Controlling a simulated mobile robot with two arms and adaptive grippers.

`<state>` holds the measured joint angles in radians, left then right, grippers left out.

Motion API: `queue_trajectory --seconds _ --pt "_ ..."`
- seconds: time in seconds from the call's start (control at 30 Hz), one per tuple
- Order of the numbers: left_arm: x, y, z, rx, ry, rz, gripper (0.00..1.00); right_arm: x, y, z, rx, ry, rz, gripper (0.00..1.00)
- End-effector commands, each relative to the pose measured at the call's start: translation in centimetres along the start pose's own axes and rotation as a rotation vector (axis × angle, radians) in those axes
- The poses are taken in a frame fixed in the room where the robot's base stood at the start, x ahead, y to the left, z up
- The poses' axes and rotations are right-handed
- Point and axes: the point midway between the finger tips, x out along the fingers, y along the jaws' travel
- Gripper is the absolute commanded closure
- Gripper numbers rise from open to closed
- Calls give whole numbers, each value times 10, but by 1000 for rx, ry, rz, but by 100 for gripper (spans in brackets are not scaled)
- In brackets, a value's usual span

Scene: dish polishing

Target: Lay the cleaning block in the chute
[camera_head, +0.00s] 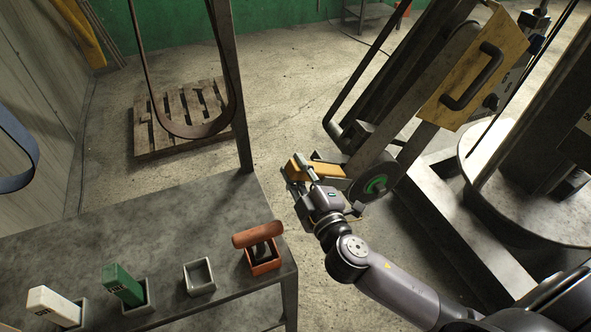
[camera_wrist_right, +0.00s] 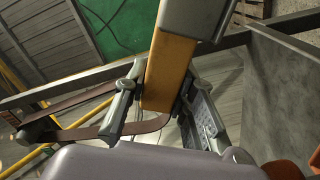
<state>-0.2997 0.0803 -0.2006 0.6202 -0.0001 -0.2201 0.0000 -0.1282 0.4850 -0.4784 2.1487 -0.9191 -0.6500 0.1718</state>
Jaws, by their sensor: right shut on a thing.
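The cleaning block (camera_head: 327,169) is a long orange-yellow bar. In the right wrist view the block (camera_wrist_right: 166,75) has a pale grey end and runs between the two fingers. My right gripper (camera_head: 306,174) is shut on the block and holds it in the air beyond the table's right edge. An empty grey square holder (camera_head: 187,278), open at the top, stands on the table and looks like the chute. It is well to the left of and nearer than my right gripper. My left gripper is not in view.
A wheel with a green hub (camera_head: 375,184) is close to the held block. A metal post (camera_head: 237,130) rises at the table's far corner.

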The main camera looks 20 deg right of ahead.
Motion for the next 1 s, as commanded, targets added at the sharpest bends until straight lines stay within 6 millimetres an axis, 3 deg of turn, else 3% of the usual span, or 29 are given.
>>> queue_trajectory --seconds 0.2,0.23,0.53,0.87,1.0 --pt "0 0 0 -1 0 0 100 0 1 0 0 1 1 98" --pt "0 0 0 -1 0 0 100 0 1 0 0 1 1 74" --pt "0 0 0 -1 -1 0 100 0 1 0 0 1 1 54" --pt "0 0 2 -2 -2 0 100 -1 -1 0 1 -1 -2 52" --pt "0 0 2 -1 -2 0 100 -11 -2 1 1 -1 -3 52"
